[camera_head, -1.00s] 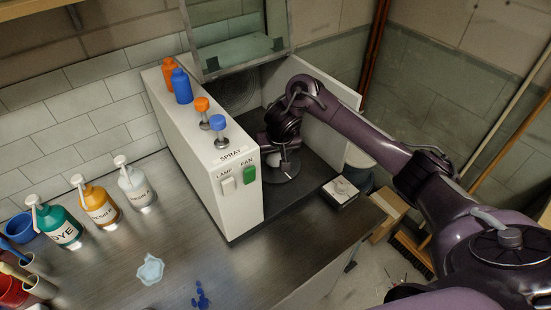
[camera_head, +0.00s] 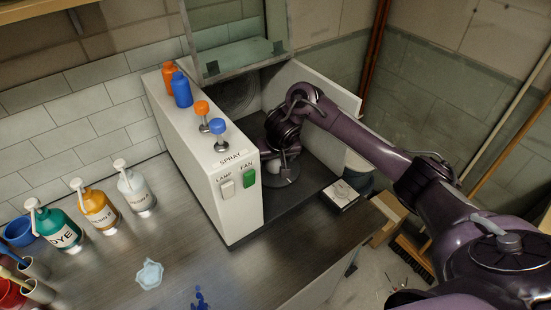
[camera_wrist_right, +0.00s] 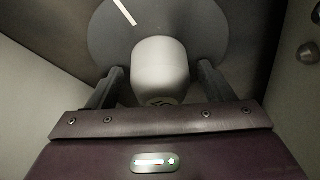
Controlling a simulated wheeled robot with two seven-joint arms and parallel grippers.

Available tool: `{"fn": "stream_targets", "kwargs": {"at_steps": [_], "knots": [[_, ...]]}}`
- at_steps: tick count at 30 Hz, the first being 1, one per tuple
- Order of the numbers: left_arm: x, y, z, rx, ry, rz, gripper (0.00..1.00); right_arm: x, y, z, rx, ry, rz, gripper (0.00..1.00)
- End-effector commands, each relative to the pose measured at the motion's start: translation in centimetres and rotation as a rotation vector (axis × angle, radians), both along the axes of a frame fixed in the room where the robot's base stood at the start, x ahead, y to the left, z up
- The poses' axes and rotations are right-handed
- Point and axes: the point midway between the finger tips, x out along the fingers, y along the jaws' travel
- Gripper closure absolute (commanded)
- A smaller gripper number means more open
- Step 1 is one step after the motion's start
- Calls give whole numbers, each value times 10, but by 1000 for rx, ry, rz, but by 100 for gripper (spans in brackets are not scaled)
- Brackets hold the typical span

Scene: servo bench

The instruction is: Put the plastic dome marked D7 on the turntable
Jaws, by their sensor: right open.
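A pale, rounded plastic dome (camera_wrist_right: 160,66) stands between the two fingers of my right gripper (camera_wrist_right: 162,78) in the right wrist view. The gripper is open, with a finger on each side of the dome. A dark mark shows on the dome's near side, partly cut off by the gripper body, and I cannot read it. The round grey turntable (camera_wrist_right: 215,32) with a white stripe lies beneath the dome. In the head view my right gripper (camera_head: 286,155) points down over the turntable (camera_head: 283,178) inside the spray booth, and the dome is mostly hidden. My left gripper is out of view.
The booth's white side wall (camera_head: 205,165) stands left of the gripper, carrying bottles and knobs. A small dark box (camera_head: 341,196) lies at the booth's front right. Dye bottles (camera_head: 98,210) and a pale blue splat (camera_head: 149,274) are on the bench at left.

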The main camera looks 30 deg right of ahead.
Motion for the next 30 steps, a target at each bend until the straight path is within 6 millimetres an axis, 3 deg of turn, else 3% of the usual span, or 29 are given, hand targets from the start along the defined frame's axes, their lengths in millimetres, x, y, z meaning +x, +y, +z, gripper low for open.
{"fn": "stream_targets", "kwargs": {"at_steps": [5, 9, 15, 21, 30], "knots": [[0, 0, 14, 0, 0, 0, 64, -9, 2, 32, -2, -6, 3, 26], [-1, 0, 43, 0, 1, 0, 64, -19, 4, 61, -4, -4, 2, 26], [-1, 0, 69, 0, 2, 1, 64, -33, 7, 93, -3, -4, 2, 26], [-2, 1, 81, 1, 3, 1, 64, -42, 10, 110, -1, -3, 1, 26], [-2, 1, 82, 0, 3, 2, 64, -44, 11, 110, 0, -1, 0, 26]]}}
